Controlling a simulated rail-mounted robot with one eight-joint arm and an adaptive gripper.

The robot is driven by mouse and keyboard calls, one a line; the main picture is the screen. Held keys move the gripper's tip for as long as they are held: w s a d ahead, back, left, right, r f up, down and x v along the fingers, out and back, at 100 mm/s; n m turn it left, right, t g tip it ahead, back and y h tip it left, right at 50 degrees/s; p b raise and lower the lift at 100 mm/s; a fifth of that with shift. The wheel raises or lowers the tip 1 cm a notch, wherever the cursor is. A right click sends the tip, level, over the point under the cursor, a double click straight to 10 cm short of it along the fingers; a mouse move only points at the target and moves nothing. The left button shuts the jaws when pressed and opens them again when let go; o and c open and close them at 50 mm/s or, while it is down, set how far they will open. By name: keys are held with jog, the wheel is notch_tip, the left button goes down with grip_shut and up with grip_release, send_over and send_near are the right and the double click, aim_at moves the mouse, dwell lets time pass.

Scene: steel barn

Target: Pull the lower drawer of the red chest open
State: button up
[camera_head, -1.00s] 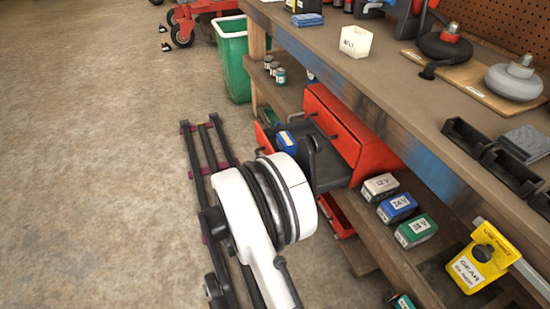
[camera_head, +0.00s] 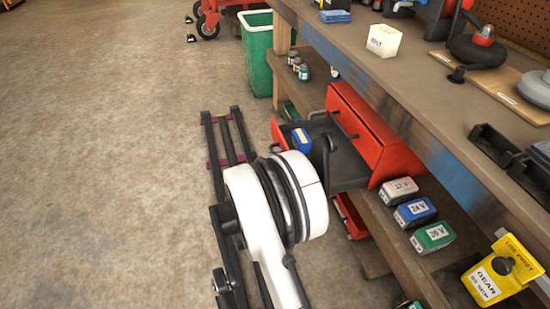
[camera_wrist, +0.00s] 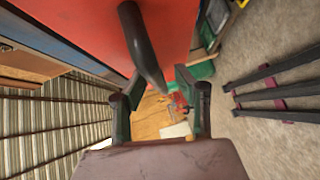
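The red chest (camera_head: 390,150) sits on the shelf under the workbench. Its lower drawer (camera_head: 345,165) is pulled part way out, showing a dark inside with a blue box (camera_head: 301,140) in it. The drawer above is closed, with a dark handle on its red front. In the wrist view a dark bar handle (camera_wrist: 142,45) stands off a red front (camera_wrist: 85,25). My gripper (camera_wrist: 155,92) has its fingers apart at the end of this handle, with gaps beside it. I cannot tell whether they touch it. In the head view my arm hides my gripper and part of the drawer.
Battery-like boxes marked with volts (camera_head: 411,212) stand on the shelf right of the chest. A green bin (camera_head: 257,55) stands behind, and small jars (camera_head: 300,68) sit on the shelf. A yellow labelled object (camera_head: 495,275) is near right. The floor at left is clear.

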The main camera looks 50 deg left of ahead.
jog(key=v, duration=1.2)
dwell(0.4)
